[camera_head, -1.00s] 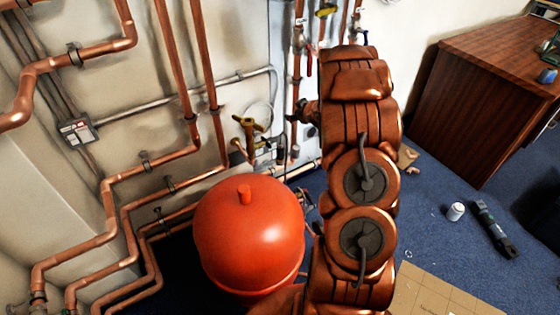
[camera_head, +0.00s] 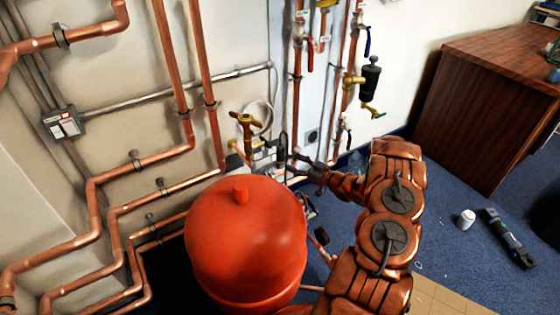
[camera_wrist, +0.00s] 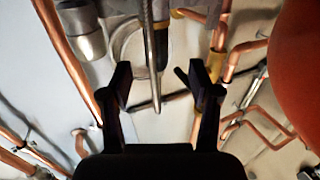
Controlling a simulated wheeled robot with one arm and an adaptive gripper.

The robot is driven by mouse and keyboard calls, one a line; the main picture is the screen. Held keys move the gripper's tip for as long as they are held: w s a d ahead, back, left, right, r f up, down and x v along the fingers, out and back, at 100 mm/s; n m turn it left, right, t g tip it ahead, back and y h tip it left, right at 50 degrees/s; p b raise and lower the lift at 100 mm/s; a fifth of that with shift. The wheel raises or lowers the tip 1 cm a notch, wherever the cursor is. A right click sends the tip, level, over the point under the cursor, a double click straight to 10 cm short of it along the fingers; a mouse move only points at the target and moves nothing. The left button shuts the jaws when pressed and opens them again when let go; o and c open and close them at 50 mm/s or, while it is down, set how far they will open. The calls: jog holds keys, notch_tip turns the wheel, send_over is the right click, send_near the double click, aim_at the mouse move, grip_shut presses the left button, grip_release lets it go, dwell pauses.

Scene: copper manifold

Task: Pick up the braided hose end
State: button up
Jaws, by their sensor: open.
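In the wrist view the braided hose (camera_wrist: 150,50) is a thin grey metallic line hanging from the top edge. Its free lower end (camera_wrist: 157,104) shows between the two black fingers of my gripper (camera_wrist: 164,88). The fingers are apart, with clear space on both sides of the hose, and neither visibly touches it. How far the hose end lies in depth from the fingertips I cannot tell. In the head view my gripper (camera_head: 303,160) is small and dark, close to the wall pipes right of the brass valve (camera_head: 246,124). The hose end is not clear there.
A red tank (camera_head: 245,240) stands just below and left of my gripper. Copper pipes (camera_head: 205,70) run along the wall, with a red-handled valve (camera_head: 310,54) above. A wooden cabinet (camera_head: 475,105) stands at right. A can (camera_head: 466,218) and a dark tool (camera_head: 508,238) lie on the blue floor.

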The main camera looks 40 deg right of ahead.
aim_at(280, 154)
jog(key=shift+x, duration=0.85)
jog(key=shift+d+b+x, duration=0.15)
jog(key=shift+b+x, duration=0.25)
jog(key=shift+x, duration=1.1)
jog(key=shift+d+b+x, duration=0.15)
jog(key=shift+b+x, duration=0.25)
jog(key=shift+x, duration=1.1)
jog(key=shift+r, duration=0.15)
grip_shut()
